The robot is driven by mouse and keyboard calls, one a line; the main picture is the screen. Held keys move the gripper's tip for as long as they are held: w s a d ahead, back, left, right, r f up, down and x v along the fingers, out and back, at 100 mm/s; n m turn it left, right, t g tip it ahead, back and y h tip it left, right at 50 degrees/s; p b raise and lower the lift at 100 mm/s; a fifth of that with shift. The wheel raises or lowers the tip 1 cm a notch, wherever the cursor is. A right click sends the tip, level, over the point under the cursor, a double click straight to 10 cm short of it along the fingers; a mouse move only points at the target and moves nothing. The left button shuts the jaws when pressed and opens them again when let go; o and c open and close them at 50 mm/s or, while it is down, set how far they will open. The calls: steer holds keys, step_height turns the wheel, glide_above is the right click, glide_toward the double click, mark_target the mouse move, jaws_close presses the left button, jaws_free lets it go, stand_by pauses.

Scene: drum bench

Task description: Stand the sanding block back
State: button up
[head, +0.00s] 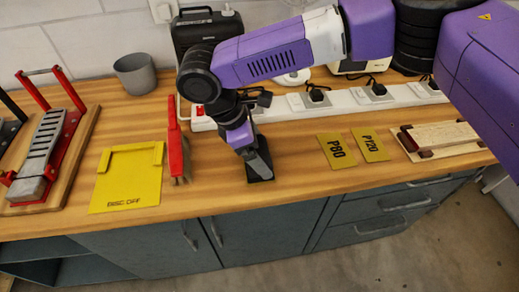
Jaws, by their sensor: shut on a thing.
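My gripper (252,152) points down at the bench, right of the red upright tool. It is shut on a small dark block (262,172), which I take to be the sanding block. The block looks upright, with its lower end at or just above the wood; I cannot tell whether it touches. My gripper and wrist hide its upper part. To the right, two flat yellow plates marked P80 (337,150) and P120 (370,145) lie bare on the bench.
A red upright tool (177,155) stands close left of my gripper, beside a yellow plate (125,190). A red-framed rack (45,150) and grey cup (135,74) are further left. A white power strip (345,101) runs behind. A pale wooden piece (445,134) lies right.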

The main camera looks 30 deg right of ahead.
steer(key=shift+f, duration=0.4)
steer(key=shift+s+f, duration=0.1)
steer(key=shift+f, duration=0.25)
steer(key=shift+c, duration=1)
steer(key=o, duration=1.6)
steer(key=shift+f, duration=0.1)
steer(key=shift+c, duration=0.2)
steer(key=shift+r, duration=0.3)
steer(key=v, duration=1.3)
steer(key=shift+d+b, duration=0.3)
steer(key=shift+b, duration=0.1)
steer(key=shift+a, duration=0.1)
